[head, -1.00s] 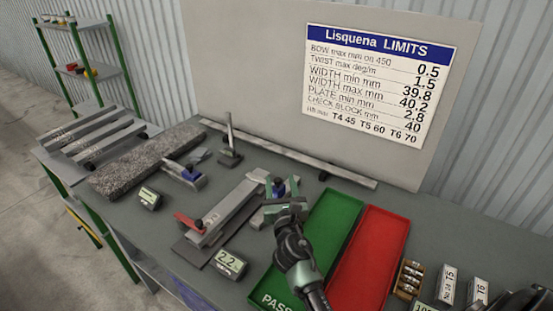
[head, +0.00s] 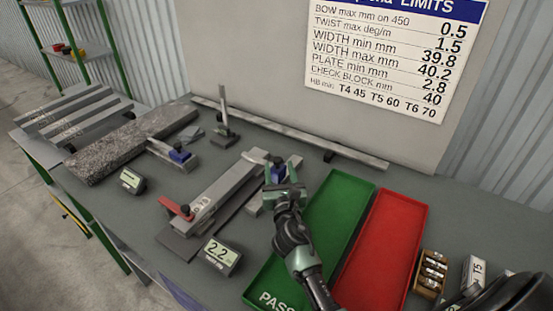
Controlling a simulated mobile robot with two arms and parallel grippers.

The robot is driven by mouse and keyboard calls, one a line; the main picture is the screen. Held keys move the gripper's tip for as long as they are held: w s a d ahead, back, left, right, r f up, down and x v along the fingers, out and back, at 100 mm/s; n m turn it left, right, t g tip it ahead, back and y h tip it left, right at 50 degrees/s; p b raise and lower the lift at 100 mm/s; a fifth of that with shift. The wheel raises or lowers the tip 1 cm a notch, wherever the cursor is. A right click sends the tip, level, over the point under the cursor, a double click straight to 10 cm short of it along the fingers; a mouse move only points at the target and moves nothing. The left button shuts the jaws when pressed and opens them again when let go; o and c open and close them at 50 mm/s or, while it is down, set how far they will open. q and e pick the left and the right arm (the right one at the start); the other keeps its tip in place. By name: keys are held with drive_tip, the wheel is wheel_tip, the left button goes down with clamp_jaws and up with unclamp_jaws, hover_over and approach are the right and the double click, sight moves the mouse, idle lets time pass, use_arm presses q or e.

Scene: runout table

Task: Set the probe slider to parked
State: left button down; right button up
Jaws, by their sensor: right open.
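The fixture is a long grey bar (head: 228,190) on a dark base plate, with a red lever (head: 173,206) and a black knob at its near left end. A blue part with a black knob (head: 278,168) sits at its far right end, partly hidden by my right gripper. I cannot tell for sure which part is the probe slider, or its setting. My right gripper (head: 281,176) is open, its green fingers around or just above the blue part; contact is unclear. A display (head: 221,254) in front of the fixture reads 2.2. My left gripper is not in view.
A green tray (head: 322,222) marked PASS and a red tray (head: 388,245) lie right of the fixture. A granite block (head: 115,150), a second blue-ended gauge (head: 170,152), an upright stand (head: 222,130) and a small display (head: 132,181) are left. A long rail (head: 290,130) runs behind.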

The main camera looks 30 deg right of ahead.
sight(262, 162)
drive_tip(key=shift+w+d+r, duration=0.15)
drive_tip(key=shift+w+r, duration=0.05)
drive_tip(key=shift+w, duration=0.2)
drive_tip(key=x, duration=0.6)
drive_tip(key=shift+w+d, duration=0.1)
drive_tip(key=shift+w, duration=0.15)
clamp_jaws()
drive_tip(key=shift+f, duration=0.1)
idle(0.8)
